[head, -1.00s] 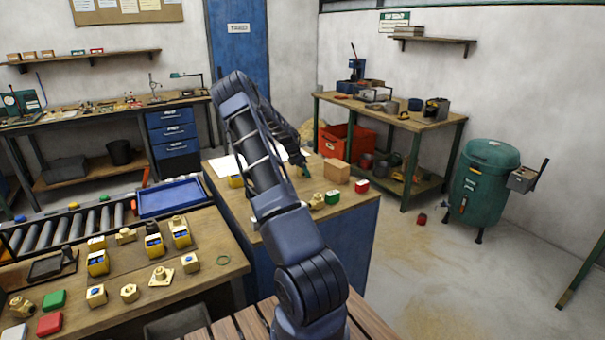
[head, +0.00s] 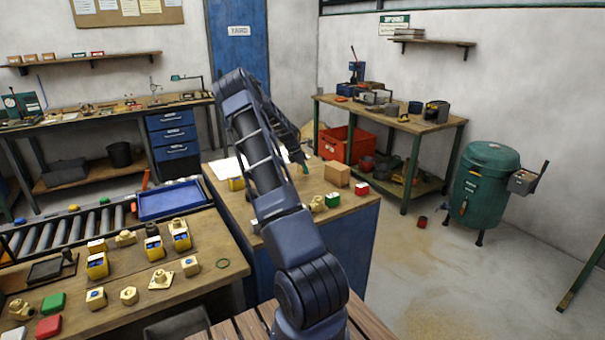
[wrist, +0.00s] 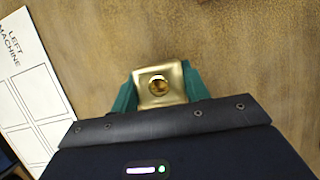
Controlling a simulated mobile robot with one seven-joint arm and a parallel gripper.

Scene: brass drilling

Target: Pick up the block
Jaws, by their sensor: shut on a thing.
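A square brass block (wrist: 145,97) with a round hole in its top sits between the green fingers of my gripper (wrist: 160,88) in the wrist view. The fingers touch it on its left and right sides, and my gripper is shut on it. In the head view my gripper (head: 304,166) is over the middle workbench (head: 345,222), and I cannot make out the held block there. I cannot tell whether the block is touching the bench top or raised above it.
A white sheet marked "LEFT MACHINE" (wrist: 30,95) lies left of my gripper. A tan block (head: 337,173), a red-and-white block (head: 362,188) and a green-and-white block (head: 332,200) stand nearby. A blue tray (head: 170,200) and several brass parts are at left.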

